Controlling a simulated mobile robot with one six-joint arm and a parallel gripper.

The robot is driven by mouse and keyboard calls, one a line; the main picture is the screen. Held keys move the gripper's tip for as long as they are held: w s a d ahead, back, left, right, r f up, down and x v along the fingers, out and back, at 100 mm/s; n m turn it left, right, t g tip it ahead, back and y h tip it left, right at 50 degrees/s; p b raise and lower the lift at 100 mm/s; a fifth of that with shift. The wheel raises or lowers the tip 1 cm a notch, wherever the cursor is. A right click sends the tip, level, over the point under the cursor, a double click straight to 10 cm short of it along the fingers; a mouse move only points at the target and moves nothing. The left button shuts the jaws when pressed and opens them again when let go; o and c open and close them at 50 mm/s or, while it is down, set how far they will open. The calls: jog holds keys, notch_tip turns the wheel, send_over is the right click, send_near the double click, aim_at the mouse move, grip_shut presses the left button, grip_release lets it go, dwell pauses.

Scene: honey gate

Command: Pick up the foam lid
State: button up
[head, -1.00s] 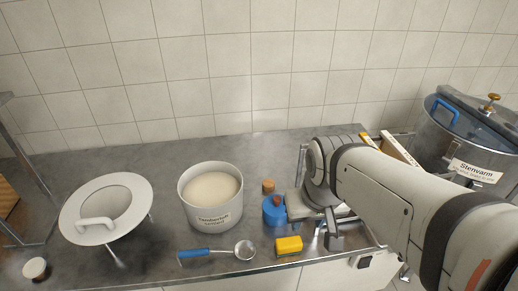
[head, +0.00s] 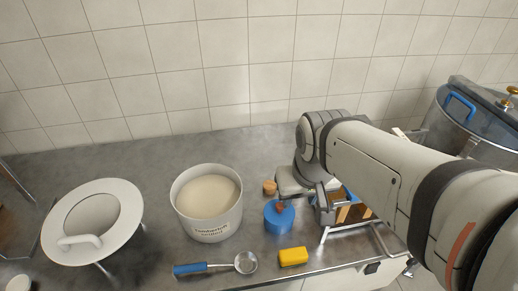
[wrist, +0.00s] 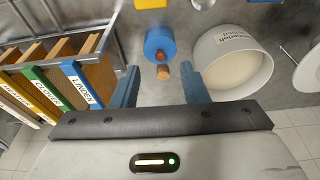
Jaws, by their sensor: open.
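No piece is labelled as the foam lid. A wide white round piece with an arched handle (head: 80,242) stands on thin legs at the left of the counter in the head view. Its edge also shows at the right of the wrist view (wrist: 309,72). A blue round piece (head: 279,218) with a reddish-brown knob sits right of the white tub; it also shows in the wrist view (wrist: 158,42). My gripper (wrist: 160,84) is open and empty, its fingers pointing towards the blue piece and a small cork (wrist: 163,72). The fingertips are hard to make out in the head view.
A labelled white tub (head: 208,229) with pale contents stands mid-counter. A blue-handled ladle (head: 190,268) and yellow sponge (head: 293,256) lie near the front edge. A rack of coloured wooden frames (wrist: 70,85) is beside my gripper. A steel vat (head: 470,130) stands at right.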

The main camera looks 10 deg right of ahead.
jog(key=shift+o, duration=0.8)
jog(key=shift+w+f, duration=0.15)
jog(key=shift+w, duration=0.05)
jog(key=shift+o, duration=0.2)
jog(key=w+d+f+n+b, duration=0.1)
jog(key=w+f, duration=0.2)
jog(key=w, duration=0.2)
jog(key=shift+f+n+g, duration=0.3)
jog(key=shift+f+g, duration=0.05)
jog(key=shift+g, duration=0.05)
jog(key=n+g+b, duration=0.2)
jog(key=n, duration=0.1)
send_over(280, 205)
notch_tip(280, 205, down, 13)
jog(key=shift+s+f, duration=0.1)
jog(key=shift+f, duration=0.05)
notch_tip(280, 205, down, 8)
jog(key=shift+r+p, duration=0.1)
jog(key=shift+p, duration=0.2)
jog(key=shift+c, duration=0.5)
jog(key=c, duration=1)
jog(key=shift+o, duration=0.2)
